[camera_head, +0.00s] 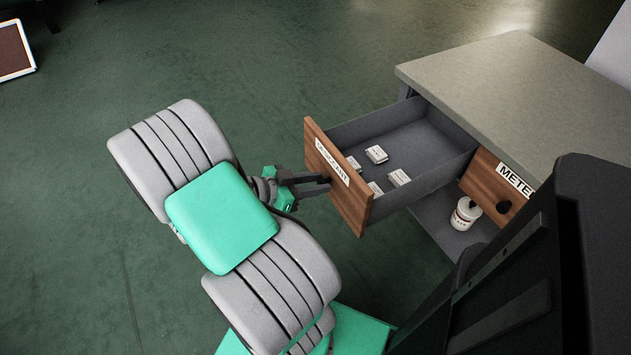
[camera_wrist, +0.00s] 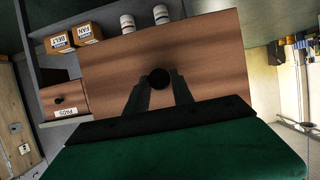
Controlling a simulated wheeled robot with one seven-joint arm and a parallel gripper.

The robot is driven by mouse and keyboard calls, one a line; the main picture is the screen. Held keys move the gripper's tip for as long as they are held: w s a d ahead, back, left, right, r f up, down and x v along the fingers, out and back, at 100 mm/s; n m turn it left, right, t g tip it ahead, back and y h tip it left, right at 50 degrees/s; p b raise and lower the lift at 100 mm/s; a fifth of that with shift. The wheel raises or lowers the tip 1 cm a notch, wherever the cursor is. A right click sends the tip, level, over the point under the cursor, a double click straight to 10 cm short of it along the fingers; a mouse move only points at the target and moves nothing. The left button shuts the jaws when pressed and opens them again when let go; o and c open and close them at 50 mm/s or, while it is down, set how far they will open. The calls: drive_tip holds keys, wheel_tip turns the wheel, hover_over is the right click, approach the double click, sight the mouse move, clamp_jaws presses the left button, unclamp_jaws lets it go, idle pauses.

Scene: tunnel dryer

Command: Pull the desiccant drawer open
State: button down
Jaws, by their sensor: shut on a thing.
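The desiccant drawer (camera_head: 340,180) has a brown wooden front with a white label and a dark grey box. It stands well out from the grey-topped cabinet (camera_head: 520,85), and several small white packets (camera_head: 376,154) lie in it. My gripper (camera_head: 322,184) is at the drawer front from the left. In the wrist view my gripper (camera_wrist: 159,84) has its two dark fingers closed on the round dark knob (camera_wrist: 160,77) in the middle of the wooden front (camera_wrist: 215,60). In the head view the knob is hidden by the fingers.
A second wooden drawer front (camera_head: 490,185), labelled starting "METE", is shut beside it. A white container (camera_head: 465,213) stands on the shelf below. The wrist view shows boxes (camera_wrist: 60,41) labelled "BELT" and "FAN". The green floor left of the drawer is clear.

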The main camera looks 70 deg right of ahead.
drive_tip(key=c, duration=1.1)
unclamp_jaws()
drive_tip(key=p+v, duration=0.1)
drive_tip(key=v, duration=0.7)
drive_tip(key=shift+s, duration=0.1)
